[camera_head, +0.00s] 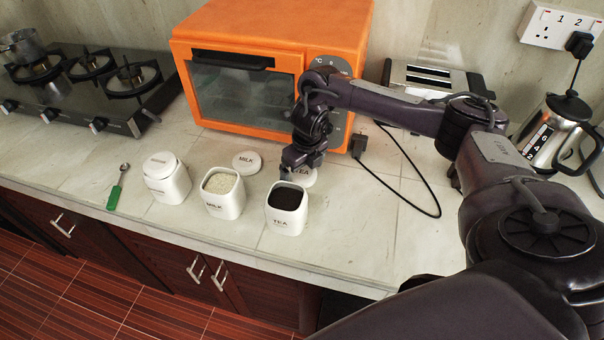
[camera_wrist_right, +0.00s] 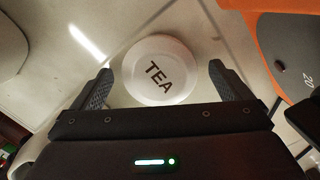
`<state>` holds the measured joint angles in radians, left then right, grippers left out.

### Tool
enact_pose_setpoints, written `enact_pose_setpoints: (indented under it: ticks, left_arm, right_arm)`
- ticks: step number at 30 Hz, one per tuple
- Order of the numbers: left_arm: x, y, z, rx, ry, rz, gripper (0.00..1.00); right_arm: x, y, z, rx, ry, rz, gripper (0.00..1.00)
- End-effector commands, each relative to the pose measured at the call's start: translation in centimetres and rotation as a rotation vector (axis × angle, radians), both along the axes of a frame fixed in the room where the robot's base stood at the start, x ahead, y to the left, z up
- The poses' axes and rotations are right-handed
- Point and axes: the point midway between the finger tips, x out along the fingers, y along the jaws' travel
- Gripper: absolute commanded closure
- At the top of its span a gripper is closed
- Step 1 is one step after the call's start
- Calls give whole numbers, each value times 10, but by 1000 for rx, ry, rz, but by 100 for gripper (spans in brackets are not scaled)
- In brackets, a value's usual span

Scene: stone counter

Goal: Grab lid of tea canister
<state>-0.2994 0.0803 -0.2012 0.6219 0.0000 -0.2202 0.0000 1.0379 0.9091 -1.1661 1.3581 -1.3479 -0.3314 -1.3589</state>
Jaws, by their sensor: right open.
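The tea lid, a round white disc marked TEA (camera_wrist_right: 160,72), lies flat on the counter in the right wrist view. In the head view the lid (camera_head: 303,176) is partly hidden behind my right gripper (camera_head: 287,172). The right gripper also shows in the wrist view (camera_wrist_right: 160,85), open, with one finger on each side of the lid and nothing held. I cannot tell how high the fingers are above the counter. The open tea canister (camera_head: 287,219), white and filled with dark tea, stands just in front of the gripper. My left gripper is not in view.
An orange oven (camera_head: 280,35) stands close behind the gripper. A black cable (camera_head: 400,150) lies on the right.

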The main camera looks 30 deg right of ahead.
Motion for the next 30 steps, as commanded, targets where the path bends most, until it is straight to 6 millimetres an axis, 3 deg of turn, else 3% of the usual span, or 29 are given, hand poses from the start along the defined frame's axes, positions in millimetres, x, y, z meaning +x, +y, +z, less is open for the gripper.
enact_pose_setpoints:
  ticks: [4,15,25,30]
  left_arm:
    - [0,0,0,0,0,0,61]
    - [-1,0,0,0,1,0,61]
    - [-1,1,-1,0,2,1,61]
    - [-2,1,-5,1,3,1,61]
  right_arm:
    - [0,0,0,0,0,0,4]
    - [0,0,0,0,0,0,52]
    - [1,0,4,0,-2,0,52]
    - [1,0,19,0,-4,1,52]
